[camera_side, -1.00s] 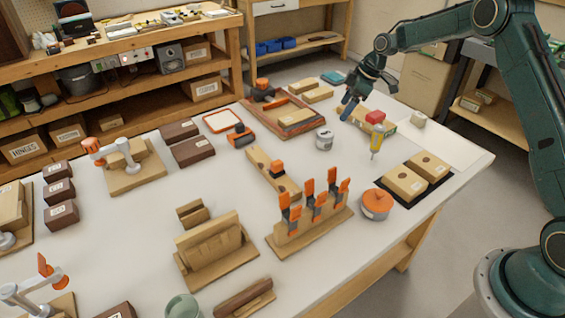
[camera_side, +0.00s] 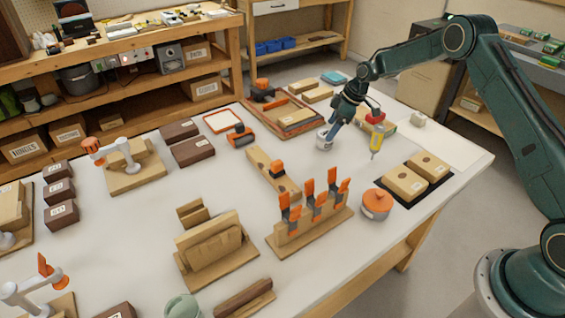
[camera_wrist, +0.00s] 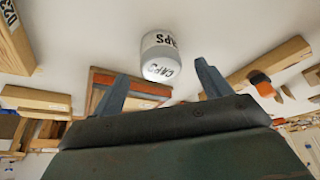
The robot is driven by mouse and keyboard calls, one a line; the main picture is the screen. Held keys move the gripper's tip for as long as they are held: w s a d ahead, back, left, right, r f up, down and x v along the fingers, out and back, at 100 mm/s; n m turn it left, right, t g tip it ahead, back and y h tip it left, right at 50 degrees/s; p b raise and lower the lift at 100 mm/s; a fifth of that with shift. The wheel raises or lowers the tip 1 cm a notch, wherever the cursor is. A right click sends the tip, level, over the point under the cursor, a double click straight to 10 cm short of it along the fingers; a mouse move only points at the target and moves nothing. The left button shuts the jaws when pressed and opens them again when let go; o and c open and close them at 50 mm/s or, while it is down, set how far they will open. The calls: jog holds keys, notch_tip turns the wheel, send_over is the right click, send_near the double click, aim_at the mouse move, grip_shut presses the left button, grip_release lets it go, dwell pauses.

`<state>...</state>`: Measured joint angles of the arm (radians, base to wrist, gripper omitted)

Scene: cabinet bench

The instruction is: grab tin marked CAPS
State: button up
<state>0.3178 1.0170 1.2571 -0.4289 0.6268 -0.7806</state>
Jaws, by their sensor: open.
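The tin marked CAPS (camera_side: 324,139) is a small white and grey can standing upright on the white bench, towards its back. In the wrist view the tin (camera_wrist: 160,55) shows its CAPS lettering upside down, ahead of the fingertips and roughly between their lines. My gripper (camera_side: 333,138) comes down at a slant from the right, close beside the tin in the side view. In the wrist view my gripper (camera_wrist: 160,76) has its two fingers spread apart with nothing held. Whether a finger touches the tin cannot be told.
A wooden tray (camera_side: 292,124) lies behind left. A long wooden piece with an orange part (camera_side: 276,170) lies in front left. Bare bench lies directly in front of the tin.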

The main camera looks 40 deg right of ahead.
aim_at(326, 133)
jog(key=shift+x, duration=2.6)
jog(key=c, duration=1.1)
jog(key=shift+r, duration=0.25)
notch_tip(326, 133, up, 20)
jog(key=shift+f, duration=0.15)
